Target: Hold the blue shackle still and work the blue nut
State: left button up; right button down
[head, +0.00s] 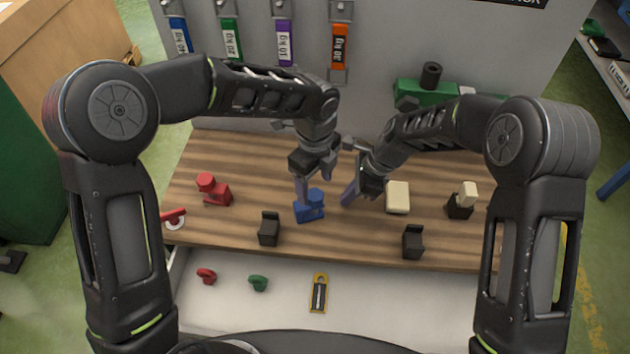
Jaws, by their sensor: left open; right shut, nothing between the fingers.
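A blue piece (311,207) sits on the wooden bench top near the middle, a low block with a raised part. It is too small to tell the shackle from the nut on it. My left gripper (316,183) is open and points down just above it; one finger overlaps the blue piece's left upper side in the picture, and I cannot tell if it touches. My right gripper (348,196) is shut and empty, just to the right of the blue piece and apart from it, tilted toward it.
A red piece (215,191) stands left on the bench, a red-and-white part (173,217) at its left edge. Black blocks (269,230) (413,242) stand in front; a cream block (398,197) lies right. A drawer holds red, green and yellow items. Colored tags hang behind.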

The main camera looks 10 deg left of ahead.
aim_at(315, 195)
dwell(0.3)
pick_arm(q)
jog(key=shift+f, duration=2)
jog(key=shift+c, duration=0.2)
grip_shut()
jog(key=shift+c, duration=0.3)
grip_release()
jog(key=shift+r, duration=0.1)
notch_tip(315, 195, up, 12)
pick_arm(e)
jog(key=c, duration=2.1)
grip_release()
jog(key=shift+c, duration=0.2)
